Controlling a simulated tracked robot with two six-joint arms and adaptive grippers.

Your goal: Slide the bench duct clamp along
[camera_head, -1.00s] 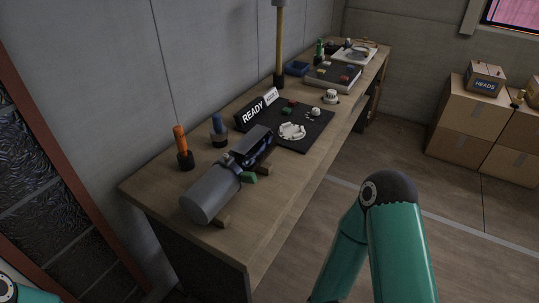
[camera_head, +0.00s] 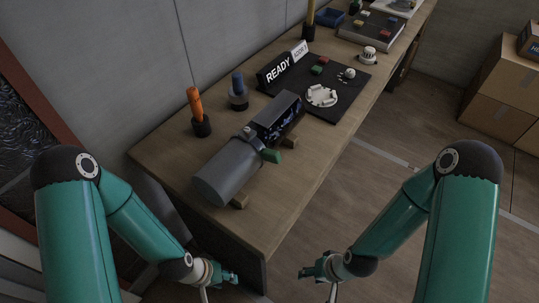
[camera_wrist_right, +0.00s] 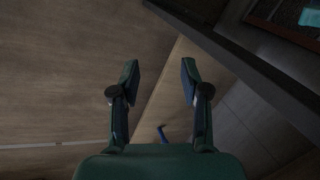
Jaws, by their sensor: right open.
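A grey cylindrical duct (camera_head: 226,172) lies on the wooden bench (camera_head: 274,214), resting on wooden blocks. A grey band with a small knob (camera_head: 248,134), which looks like the duct clamp, sits around the duct near that section. A green tab (camera_head: 271,156) sticks out to its right. My left gripper (camera_head: 224,276) is low by the bench's near end, apart from the duct; its jaws are too small to read. My right gripper (camera_head: 310,270) is right of the bench, open and empty in the right wrist view (camera_wrist_right: 160,68).
An orange-handled tool (camera_head: 194,103) and a blue-topped one (camera_head: 238,88) stand in holders behind the duct. Cardboard boxes (camera_head: 506,88) stand at right. The floor right of the bench is clear.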

